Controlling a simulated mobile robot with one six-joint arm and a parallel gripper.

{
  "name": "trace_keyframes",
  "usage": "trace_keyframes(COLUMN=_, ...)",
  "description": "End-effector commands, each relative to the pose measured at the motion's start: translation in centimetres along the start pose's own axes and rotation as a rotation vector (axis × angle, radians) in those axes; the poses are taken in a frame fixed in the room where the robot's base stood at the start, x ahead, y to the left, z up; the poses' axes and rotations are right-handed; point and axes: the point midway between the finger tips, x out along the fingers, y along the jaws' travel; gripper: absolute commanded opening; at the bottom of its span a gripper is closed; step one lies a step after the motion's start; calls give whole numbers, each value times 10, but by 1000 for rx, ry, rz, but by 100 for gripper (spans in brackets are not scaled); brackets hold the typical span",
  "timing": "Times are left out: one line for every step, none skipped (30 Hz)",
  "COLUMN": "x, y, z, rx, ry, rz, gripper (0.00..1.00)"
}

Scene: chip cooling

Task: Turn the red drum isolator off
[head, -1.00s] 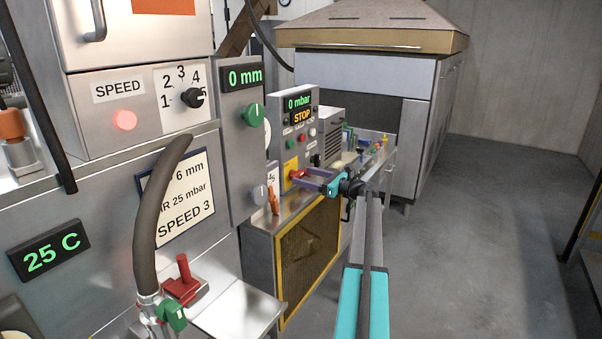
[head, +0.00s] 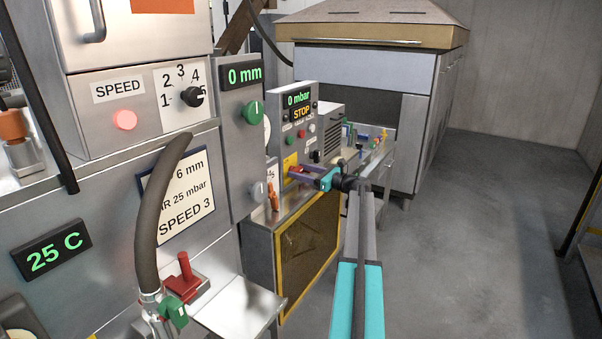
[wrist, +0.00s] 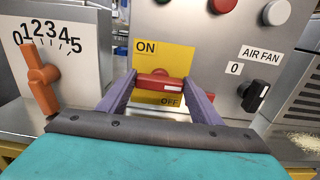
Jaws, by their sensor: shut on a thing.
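The red drum isolator (wrist: 158,86) sits on a yellow plate (wrist: 180,58) marked ON at upper left and OFF at lower right. Its red handle lies roughly level, with a pale mark at its right part. My gripper (wrist: 160,80) is shut on the handle, one purple finger at each end. The lower part of the plate is partly hidden by the fingers. In the head view the isolator (head: 294,170) is small, on the panel under the green "0 mbar" and orange "STOP" display (head: 299,106), with my gripper (head: 300,172) at it.
An orange lever (wrist: 40,77) on a 0 to 5 scale stands left of the gripper. A black AIR FAN knob (wrist: 254,95) is close on the right. Push buttons (wrist: 222,5) sit above. The floor (head: 480,240) at right is clear.

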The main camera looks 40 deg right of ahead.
Motion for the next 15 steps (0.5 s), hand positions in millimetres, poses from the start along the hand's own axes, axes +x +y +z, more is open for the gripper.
trace_keyframes(x=0, y=0, z=0, rx=-3, ry=0, rz=-1, gripper=36)
trace_keyframes(x=0, y=0, z=0, rx=-5, ry=0, rz=-1, gripper=36)
trace_keyframes(x=0, y=0, z=-1, rx=-8, ry=0, rz=-1, gripper=36)
trace_keyframes(x=0, y=0, z=-1, rx=-12, ry=0, rz=-1, gripper=36)
trace_keyframes(x=1, y=0, z=-1, rx=-16, ry=0, rz=0, gripper=36)
trace_keyframes(x=1, y=1, z=-2, rx=-22, ry=0, rz=1, gripper=36)
trace_keyframes(x=1, y=1, z=-2, rx=-27, ry=0, rz=1, gripper=36)
trace_keyframes(x=1, y=1, z=-2, rx=-33, ry=0, rz=1, gripper=36)
trace_keyframes(x=1, y=1, z=-3, rx=-43, ry=0, rz=1, gripper=36)
trace_keyframes(x=1, y=1, z=-3, rx=-52, ry=0, rz=1, gripper=36)
trace_keyframes(x=1, y=1, z=-3, rx=-62, ry=0, rz=1, gripper=36)
trace_keyframes(x=1, y=1, z=-3, rx=-75, ry=0, rz=1, gripper=36)
trace_keyframes(x=1, y=1, z=-4, rx=-87, ry=0, rz=1, gripper=36)
trace_keyframes(x=1, y=1, z=-4, rx=-100, ry=0, rz=1, gripper=36)
trace_keyframes(x=1, y=1, z=-4, rx=-117, ry=0, rz=1, gripper=36)
